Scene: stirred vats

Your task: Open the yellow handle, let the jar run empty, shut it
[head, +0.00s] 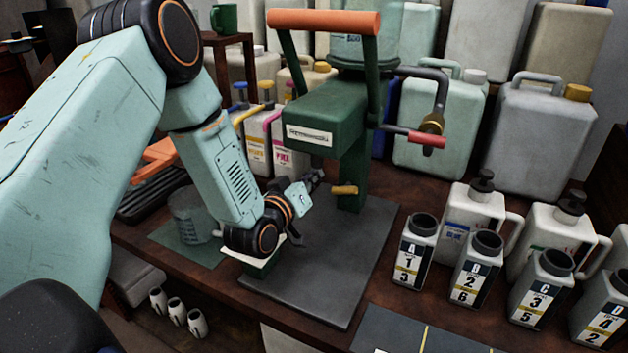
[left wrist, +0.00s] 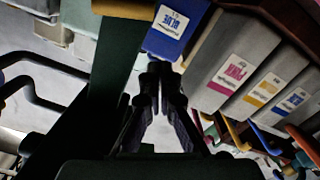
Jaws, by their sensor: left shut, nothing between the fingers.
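My left gripper (head: 317,180) is shut and empty, low beside the green stand (head: 352,172). Its closed fingertips show in the left wrist view (left wrist: 160,72). A short yellow-orange handle (head: 344,190) sticks out of the stand's column, just right of the fingertips and apart from them. A longer yellow lever (head: 252,113) shows farther back, among blue and pink ones. I cannot tell which yellow one is meant. A clear greenish jar (head: 372,52) sits on top of the stand, its upper part cut off; its level is unclear. My right gripper is not in view.
An orange crossbar (head: 323,21) and a red-handled crank (head: 427,138) stick out from the stand. A clear beaker (head: 190,215) stands at left. Large canisters (head: 535,135) fill the back; labelled bottles (head: 415,250) stand at right. The grey base plate (head: 345,260) is mostly bare.

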